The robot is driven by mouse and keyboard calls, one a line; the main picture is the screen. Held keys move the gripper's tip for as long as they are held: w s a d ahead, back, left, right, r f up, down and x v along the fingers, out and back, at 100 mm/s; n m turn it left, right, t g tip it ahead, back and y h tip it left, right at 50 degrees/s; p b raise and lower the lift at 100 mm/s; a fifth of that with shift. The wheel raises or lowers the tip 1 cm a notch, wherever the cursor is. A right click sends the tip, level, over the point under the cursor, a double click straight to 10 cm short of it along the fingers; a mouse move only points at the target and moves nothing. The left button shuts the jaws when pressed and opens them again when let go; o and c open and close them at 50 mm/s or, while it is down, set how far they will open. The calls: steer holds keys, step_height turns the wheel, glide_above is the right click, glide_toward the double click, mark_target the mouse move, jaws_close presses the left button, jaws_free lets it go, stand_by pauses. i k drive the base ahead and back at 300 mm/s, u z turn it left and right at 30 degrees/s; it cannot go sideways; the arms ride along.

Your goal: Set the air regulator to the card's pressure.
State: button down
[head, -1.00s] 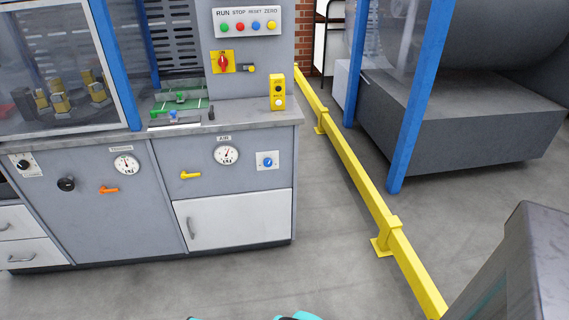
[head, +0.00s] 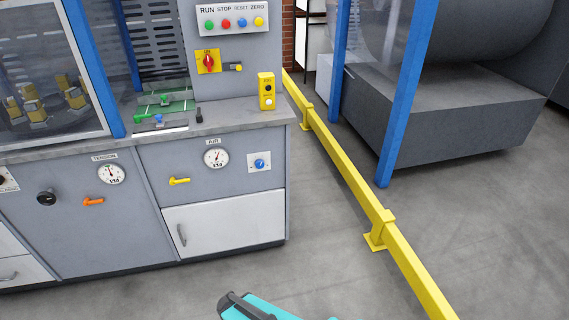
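The air regulator (head: 260,164) is a small blue knob on a white plate, on the grey cabinet front. The round gauge (head: 216,158) under the AIR label is left of it; its needle points up and slightly right, but the scale is too small to read. A yellow lever handle (head: 179,181) sits lower left of the gauge. No card with a pressure is readable in this view. A teal and dark part of my arm (head: 262,308) shows at the bottom edge, well below and apart from the regulator. My gripper's fingers are not seen.
The TENSION gauge (head: 110,174), orange lever (head: 93,201) and black knob (head: 46,198) are further left. A yellow button box (head: 266,91) stands on the counter. A yellow rail (head: 345,182) runs along the right. The floor before the cabinet is clear.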

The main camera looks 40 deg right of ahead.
mark_target(258, 164)
steer(key=z, duration=0.85)
steer(key=k, duration=0.95)
steer(key=i, duration=0.75)
steer(key=z, duration=0.05)
